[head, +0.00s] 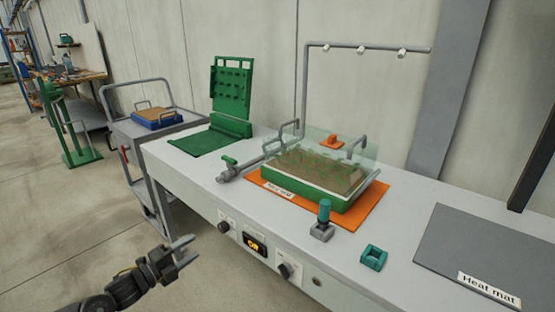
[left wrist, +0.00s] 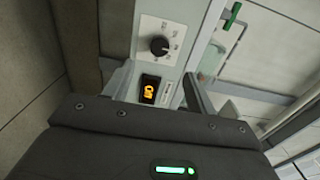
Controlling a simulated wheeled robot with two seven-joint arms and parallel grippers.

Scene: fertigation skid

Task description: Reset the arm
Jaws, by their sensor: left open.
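My left gripper (head: 181,254) is at the lower left in the head view, in front of the bench's front face and apart from it. Its jaws are open and empty. In the left wrist view the gripper (left wrist: 155,92) faces the bench's control panel, with a lit orange display (left wrist: 149,90) and a black knob (left wrist: 159,45) beyond it. The same display (head: 255,244) shows in the head view, between two knobs. My right gripper is in neither view.
The bench (head: 190,177) holds a green tray (head: 301,192) under a clear cover on an orange mat (head: 376,205). A valve pipe (head: 238,170), teal pieces (head: 374,257) and a grey heat mat (head: 480,250) are there too. A cart (head: 141,128) stands left.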

